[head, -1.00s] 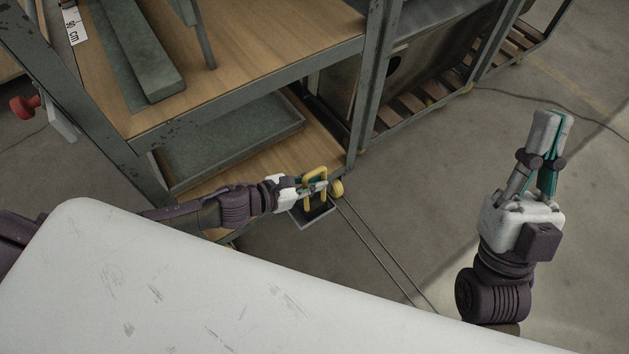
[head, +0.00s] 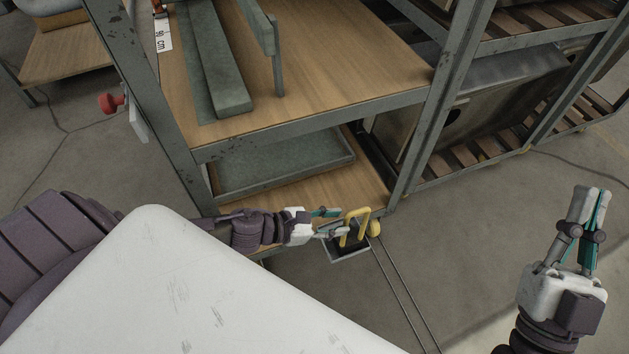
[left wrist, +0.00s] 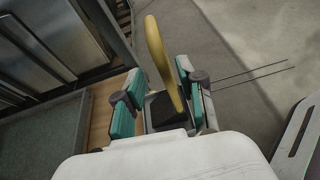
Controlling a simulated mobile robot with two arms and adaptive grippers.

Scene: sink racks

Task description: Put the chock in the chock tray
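The chock shows as a yellow loop handle (head: 355,227) over a dark body, low at the front corner of the rack. In the left wrist view the handle (left wrist: 158,55) rises over the dark part (left wrist: 166,108). The small grey chock tray (head: 349,253) surrounds the dark part, which appears to sit in it. My left gripper (head: 334,222) is open, with the handle at its fingertips, closer to the right finger in the left wrist view. The handle does not look clamped. My right gripper (head: 592,205) is shut and empty, off to the right over the floor.
The metal rack has a wooden upper shelf (head: 300,75) and a lower shelf with a large grey-green tray (head: 285,172). A yellow round part (head: 374,228) sits beside the handle. Two thin rods (head: 405,290) run along the floor.

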